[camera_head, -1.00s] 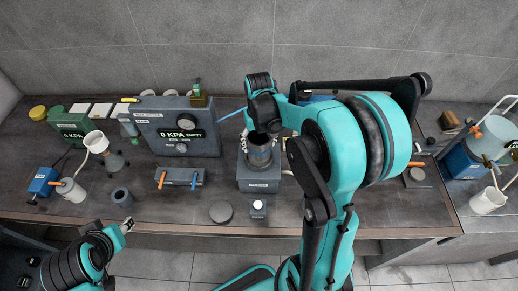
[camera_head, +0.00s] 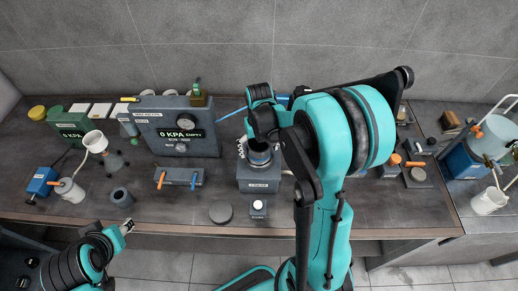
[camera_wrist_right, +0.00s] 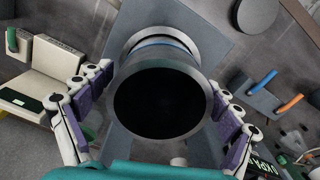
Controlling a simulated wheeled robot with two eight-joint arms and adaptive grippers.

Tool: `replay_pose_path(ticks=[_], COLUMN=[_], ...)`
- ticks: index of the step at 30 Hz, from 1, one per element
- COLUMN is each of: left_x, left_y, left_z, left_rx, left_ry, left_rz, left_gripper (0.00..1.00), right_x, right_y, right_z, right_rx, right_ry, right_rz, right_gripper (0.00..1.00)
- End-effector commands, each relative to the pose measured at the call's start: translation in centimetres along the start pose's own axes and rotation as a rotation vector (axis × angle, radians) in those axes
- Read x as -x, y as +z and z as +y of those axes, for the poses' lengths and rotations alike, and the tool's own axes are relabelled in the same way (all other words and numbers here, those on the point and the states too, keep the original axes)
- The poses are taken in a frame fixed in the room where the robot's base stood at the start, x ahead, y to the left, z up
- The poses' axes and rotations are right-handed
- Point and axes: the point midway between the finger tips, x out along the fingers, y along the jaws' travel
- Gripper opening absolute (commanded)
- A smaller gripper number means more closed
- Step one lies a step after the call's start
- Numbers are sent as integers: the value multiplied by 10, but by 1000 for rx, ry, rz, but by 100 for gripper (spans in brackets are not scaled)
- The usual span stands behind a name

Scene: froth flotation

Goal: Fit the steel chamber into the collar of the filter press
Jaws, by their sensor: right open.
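The steel chamber (camera_head: 259,158) stands upright at the grey filter press (camera_head: 258,184) in the middle of the bench, its top partly covered by my right arm. In the right wrist view the chamber (camera_wrist_right: 133,67) shows its round rim and dark mouth, with a pale blue band and a light ring behind it. How deep it sits in the collar cannot be told. My right gripper (camera_wrist_right: 160,92) is open, its purple-padded fingers on both sides of the chamber, apparently clear of it. My left gripper (camera_head: 126,226) is low at the left, away from the chamber, its fingers too small to judge.
A grey pressure box (camera_head: 180,146) reading 0 KPA stands left of the press. A handle block (camera_head: 179,177), a dark disc (camera_head: 221,212) and a small button box (camera_head: 258,208) are nearby. The bench front is mostly clear. A blue machine (camera_head: 465,163) stands far right.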

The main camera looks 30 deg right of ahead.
Motion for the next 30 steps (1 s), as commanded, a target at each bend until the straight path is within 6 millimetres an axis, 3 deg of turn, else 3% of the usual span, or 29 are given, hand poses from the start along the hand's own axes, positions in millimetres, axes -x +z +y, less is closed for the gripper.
replay_pose_path(ticks=[7, 21, 26, 30], left_x=[4, 14, 15, 15], left_y=[-3, -10, -11, -11], left_z=[0, 0, 0, 0], left_rx=[0, 0, 0, 0], left_ry=[0, 0, 0, 0], left_rz=[0, 0, 0, 0], left_gripper=[40, 40, 40, 40], right_x=[10, 105, 120, 131], right_y=[0, 0, 0, 12], right_z=[0, 0, 0, -8], right_rx=[0, 0, 1, 19], right_ry=[0, 0, 0, 0], right_rz=[0, 0, 1, 45], right_gripper=[90, 90, 90, 90])
